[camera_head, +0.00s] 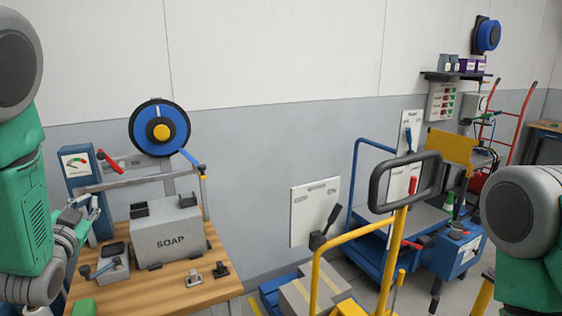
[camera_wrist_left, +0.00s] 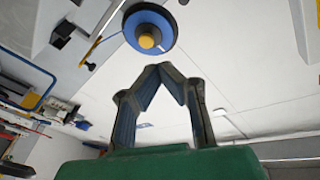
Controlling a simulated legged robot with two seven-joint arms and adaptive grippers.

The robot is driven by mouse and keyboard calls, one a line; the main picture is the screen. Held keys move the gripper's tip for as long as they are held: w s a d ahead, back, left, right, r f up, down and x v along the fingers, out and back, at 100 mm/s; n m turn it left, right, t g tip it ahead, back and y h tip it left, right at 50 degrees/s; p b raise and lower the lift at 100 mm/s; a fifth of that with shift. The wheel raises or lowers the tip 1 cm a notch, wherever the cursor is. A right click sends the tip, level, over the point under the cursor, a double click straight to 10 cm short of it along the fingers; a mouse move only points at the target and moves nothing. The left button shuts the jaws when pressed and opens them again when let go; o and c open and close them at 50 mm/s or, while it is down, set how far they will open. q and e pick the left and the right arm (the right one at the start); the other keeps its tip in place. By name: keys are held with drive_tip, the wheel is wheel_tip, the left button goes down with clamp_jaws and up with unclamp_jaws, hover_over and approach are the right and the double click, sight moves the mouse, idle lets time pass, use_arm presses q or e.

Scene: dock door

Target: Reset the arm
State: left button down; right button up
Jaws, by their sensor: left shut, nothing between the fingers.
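My left arm comes in from the left in the head view, its green and grey links beside the wooden table. My left gripper (camera_head: 88,205) is near the table's left side, in front of the blue post with the dial. In the left wrist view the left gripper (camera_wrist_left: 160,70) has its fingertips together with nothing between them, pointing toward the wall. A green and grey part of my right arm shows at the right edge of the head view. My right gripper is out of view.
A blue reel (camera_head: 160,130) is on the wall behind and also shows in the left wrist view (camera_wrist_left: 150,30). A yellow cart handle (camera_head: 345,236) and a blue cart (camera_head: 375,258) stand to the right.

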use_arm(q)
drive_tip(key=s+d+f+n+g+h+b, duration=0.1)
drive_tip(key=s+d+f+g, duration=0.25)
drive_tip(key=f, duration=0.65)
drive_tip(key=s+d+f+g+h+b, duration=0.1)
drive_tip(key=s+d+f+g+b, duration=0.3)
drive_tip(key=f, duration=0.6)
drive_tip(key=s+d+f+n+g+h+p, duration=0.1)
drive_tip(key=s+f+g, duration=0.1)
drive_tip(key=s+f, duration=0.6)
drive_tip(key=s+d+f+g+h+b, duration=0.1)
drive_tip(key=s+d+f+g, duration=0.3)
drive_tip(key=s+f, duration=0.4)
drive_tip(key=s+d+f+g+h+b, duration=0.1)
drive_tip(key=s+d+f+g+b, duration=0.2)
drive_tip(key=s+f, duration=0.5)
drive_tip(key=s+d+g, duration=0.1)
drive_tip(key=s+d, duration=0.1)
drive_tip(key=s, duration=0.3)
drive_tip(key=shift+s+d+n, duration=0.15)
drive_tip(key=shift+n, duration=0.15)
drive_tip(key=shift+f, duration=0.1)
drive_tip(key=shift+w, duration=0.2)
